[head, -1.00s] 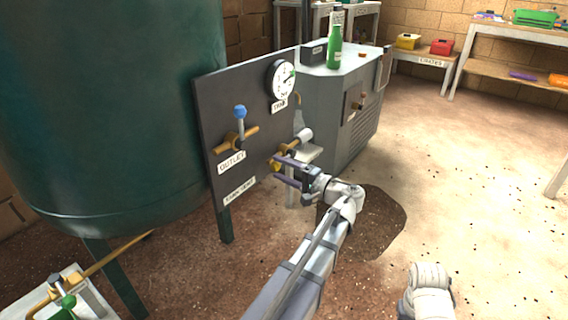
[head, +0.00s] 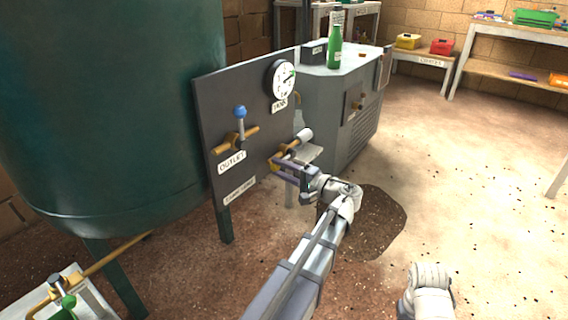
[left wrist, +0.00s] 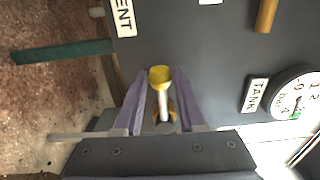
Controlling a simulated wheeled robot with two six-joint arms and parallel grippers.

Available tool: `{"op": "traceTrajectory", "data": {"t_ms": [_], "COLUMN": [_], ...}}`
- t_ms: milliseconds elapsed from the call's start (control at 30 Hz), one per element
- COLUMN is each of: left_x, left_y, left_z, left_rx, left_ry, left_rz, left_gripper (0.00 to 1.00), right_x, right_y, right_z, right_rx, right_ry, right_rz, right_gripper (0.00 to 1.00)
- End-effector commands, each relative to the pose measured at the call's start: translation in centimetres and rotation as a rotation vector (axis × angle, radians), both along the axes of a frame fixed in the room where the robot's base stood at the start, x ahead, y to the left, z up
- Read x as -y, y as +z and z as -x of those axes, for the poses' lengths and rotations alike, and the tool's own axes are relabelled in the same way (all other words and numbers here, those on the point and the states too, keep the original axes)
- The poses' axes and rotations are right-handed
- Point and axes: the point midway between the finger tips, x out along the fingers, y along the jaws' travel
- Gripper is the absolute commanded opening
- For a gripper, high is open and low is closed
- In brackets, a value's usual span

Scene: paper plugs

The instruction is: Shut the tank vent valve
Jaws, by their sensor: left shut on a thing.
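On the dark panel (head: 215,105), a brass valve with a yellow knob (head: 273,168) sits low on the right side. In the left wrist view the yellow knob (left wrist: 160,75) tops a pale lever (left wrist: 164,103) with brass behind it. My left gripper (head: 277,166) is shut on this lever, one purple finger on each side in the wrist view (left wrist: 161,90). The fingers hide part of the valve in the head view. A label ending in "ENT" (left wrist: 122,17) is on the panel. My right gripper is not clearly visible.
The blue-knobbed outlet valve (head: 240,113) and the tank gauge (head: 282,79) are on the same panel. A large green tank (head: 110,110) stands left. A grey cabinet (head: 345,110) with a green bottle (head: 334,50) stands behind. The floor at right is open.

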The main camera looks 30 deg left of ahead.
Motion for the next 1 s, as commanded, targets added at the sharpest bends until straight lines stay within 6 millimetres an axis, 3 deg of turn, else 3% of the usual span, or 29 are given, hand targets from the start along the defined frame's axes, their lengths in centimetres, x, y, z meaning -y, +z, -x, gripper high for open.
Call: {"op": "traceTrajectory", "data": {"t_ms": [167, 500, 867, 1000], "left_x": [0.0, 0.0, 0.0, 0.1], "left_y": [0.3, 2.3, 2.3, 3.3], "left_z": [0.0, -0.3, -0.4, -0.7], "left_rx": [-0.015, -0.244, -0.274, -0.350], "left_ry": [0.000, -0.001, -0.001, -0.001], "left_rz": [-0.001, -0.019, -0.023, -0.027], "left_gripper": [0.08, 0.08, 0.08, 0.08], "right_x": [0.0, 0.0, 0.0, 0.0], "right_y": [0.3, 2.3, 2.3, 3.3], "right_z": [0.0, 0.0, 0.0, 0.0], "right_rx": [0.000, 0.000, 0.000, 0.000], "right_ry": [0.000, 0.000, 0.000, 0.000], "right_rz": [0.000, 0.000, 0.000, 0.000], "right_gripper": [0.50, 0.50, 0.50, 0.50]}}
